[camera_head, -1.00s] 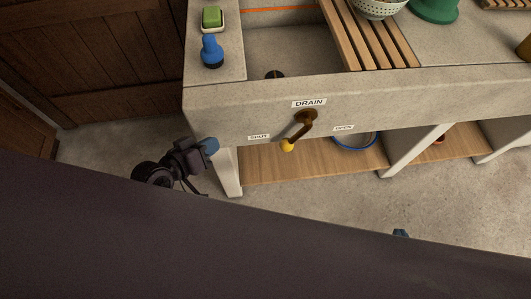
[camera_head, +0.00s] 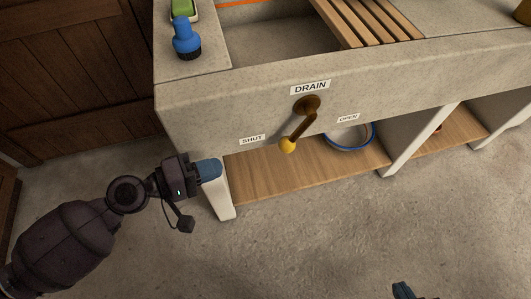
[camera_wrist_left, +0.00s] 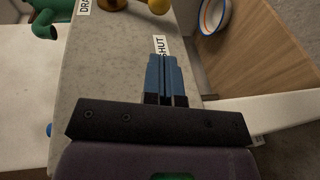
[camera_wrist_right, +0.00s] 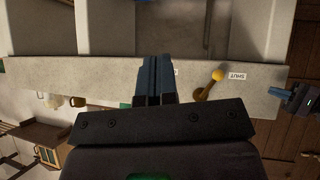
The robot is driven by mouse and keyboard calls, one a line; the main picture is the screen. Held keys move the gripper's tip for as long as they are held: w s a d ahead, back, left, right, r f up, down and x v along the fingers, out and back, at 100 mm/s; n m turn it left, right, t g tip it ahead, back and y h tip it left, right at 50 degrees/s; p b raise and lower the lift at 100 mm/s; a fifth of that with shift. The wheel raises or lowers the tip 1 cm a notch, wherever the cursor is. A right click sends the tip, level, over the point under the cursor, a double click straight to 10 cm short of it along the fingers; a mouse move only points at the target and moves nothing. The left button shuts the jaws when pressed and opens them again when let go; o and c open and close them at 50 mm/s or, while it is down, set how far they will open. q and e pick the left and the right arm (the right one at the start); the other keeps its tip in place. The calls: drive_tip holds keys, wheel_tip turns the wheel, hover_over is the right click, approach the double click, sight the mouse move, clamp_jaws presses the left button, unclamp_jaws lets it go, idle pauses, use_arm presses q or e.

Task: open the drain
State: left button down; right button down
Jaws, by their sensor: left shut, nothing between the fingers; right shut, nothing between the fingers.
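The drain lever (camera_head: 298,131) is a brown handle with a yellow ball end on the front of the stone sink (camera_head: 190,105). It hangs down and to the left from its pivot, the ball nearer the SHUT label (camera_head: 252,140) than the OPEN label (camera_head: 348,118). My left gripper (camera_head: 208,169) is shut and empty, left of and below the ball, apart from it. In the left wrist view its fingers (camera_wrist_left: 163,78) point toward the SHUT label. My right gripper (camera_head: 402,290) is at the bottom edge; in the right wrist view its shut fingers (camera_wrist_right: 154,78) are beside the lever (camera_wrist_right: 209,86), apart from it.
A blue-capped bottle (camera_head: 186,40) and a green sponge (camera_head: 183,8) stand on the sink's left ledge. A slatted wooden rack (camera_head: 368,22) lies over the basin. A blue-rimmed bowl (camera_head: 349,136) sits on the wooden shelf below. The floor in front is clear.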

idle(0.3)
use_arm(q)
drive_tip(key=shift+w+d, duration=0.1)
drive_tip(key=p, duration=0.1)
approach(280, 148)
drive_tip(key=x, duration=0.7)
drive_tip(key=shift+w+d, duration=0.2)
drive_tip(key=shift+w, duration=0.05)
drive_tip(key=shift+f, duration=0.1)
